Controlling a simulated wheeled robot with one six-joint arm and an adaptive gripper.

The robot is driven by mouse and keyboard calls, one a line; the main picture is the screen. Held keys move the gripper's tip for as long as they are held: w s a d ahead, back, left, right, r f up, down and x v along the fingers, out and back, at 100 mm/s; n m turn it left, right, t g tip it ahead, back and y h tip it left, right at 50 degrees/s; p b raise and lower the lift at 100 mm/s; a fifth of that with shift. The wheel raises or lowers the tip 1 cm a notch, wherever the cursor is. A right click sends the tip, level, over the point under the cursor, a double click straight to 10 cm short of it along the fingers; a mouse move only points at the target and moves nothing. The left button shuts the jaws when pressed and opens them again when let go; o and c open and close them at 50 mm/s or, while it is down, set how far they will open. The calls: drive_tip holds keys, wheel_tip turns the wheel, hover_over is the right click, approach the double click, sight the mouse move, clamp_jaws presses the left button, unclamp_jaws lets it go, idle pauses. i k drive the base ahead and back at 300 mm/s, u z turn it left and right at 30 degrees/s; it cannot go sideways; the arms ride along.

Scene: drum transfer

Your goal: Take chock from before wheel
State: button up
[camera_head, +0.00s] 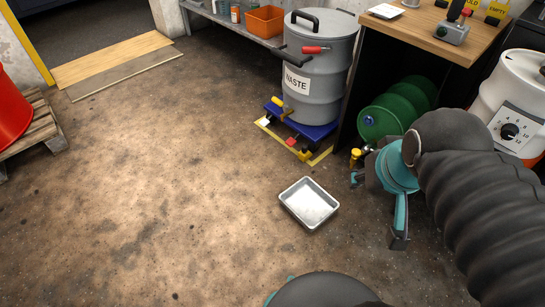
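A grey drum (318,75) marked WASTE stands upright on a blue wheeled dolly (322,131) at the upper middle. Small yellow, white and red parts show at the dolly's near edge; a yellow piece (287,113) lies against its left side and a red piece (292,141) sits at its front. I cannot tell which of these is the chock. The wheels are mostly hidden under the dolly. My gripper (378,208) is at the right, below and right of the dolly and apart from it. Its teal fingers look spread, with nothing visible between them.
A silver tray (309,204) lies on the floor left of my gripper. A green drum (385,115) lies under the wooden bench (437,28). A small yellow fitting (356,155) is close by. A red drum on a pallet (38,134) is far left. The middle floor is clear.

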sight(304, 155)
drive_tip(key=u, duration=1.25)
drive_tip(key=i, duration=3.45)
drive_tip(key=z, duration=3.95)
